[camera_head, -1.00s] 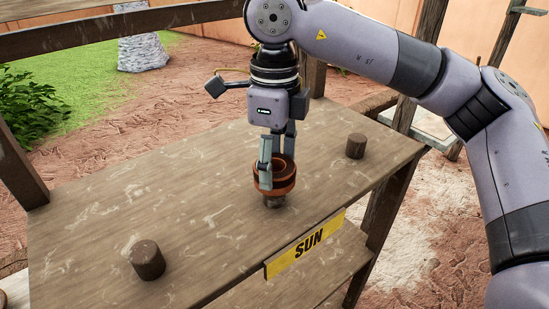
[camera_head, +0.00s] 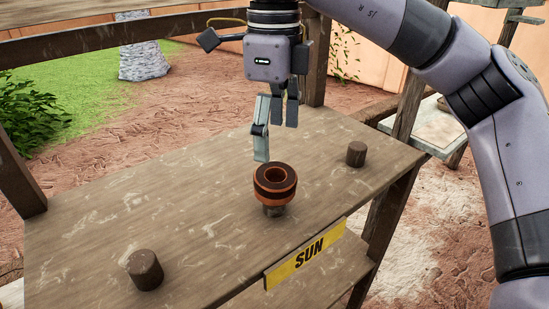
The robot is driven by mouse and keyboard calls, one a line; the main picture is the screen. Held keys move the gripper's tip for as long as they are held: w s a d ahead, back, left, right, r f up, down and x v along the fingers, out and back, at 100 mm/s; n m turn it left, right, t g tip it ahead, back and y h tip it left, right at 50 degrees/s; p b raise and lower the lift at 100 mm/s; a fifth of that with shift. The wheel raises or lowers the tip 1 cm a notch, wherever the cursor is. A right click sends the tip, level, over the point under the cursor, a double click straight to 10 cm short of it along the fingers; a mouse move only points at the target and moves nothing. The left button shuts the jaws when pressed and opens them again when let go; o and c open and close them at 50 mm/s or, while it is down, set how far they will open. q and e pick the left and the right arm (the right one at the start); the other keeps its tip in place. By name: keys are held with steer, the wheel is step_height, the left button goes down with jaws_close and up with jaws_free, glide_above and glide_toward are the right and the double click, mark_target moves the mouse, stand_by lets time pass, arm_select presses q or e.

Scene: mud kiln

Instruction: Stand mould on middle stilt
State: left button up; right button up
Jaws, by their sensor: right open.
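The mould (camera_head: 275,186) is a round, ring-shaped piece in orange-brown with a dark band and a hole in its top. It rests upright on the middle stilt (camera_head: 273,210), a short wooden peg whose lower part shows beneath it. My right gripper (camera_head: 273,140) is above and slightly behind the mould, open and empty, with its fingers clear of it. The left stilt (camera_head: 145,269) and the right stilt (camera_head: 356,153) stand bare on the wooden shelf (camera_head: 150,217). My left gripper is not in view.
A yellow sign reading SUN (camera_head: 306,253) hangs on the shelf's front edge, with a lower board below it. Wooden posts and a rail (camera_head: 70,43) frame the shelf. The shelf top between the stilts is clear.

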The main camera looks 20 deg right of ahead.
step_height(320, 180, up, 5)
steer(key=shift+r, duration=0.1)
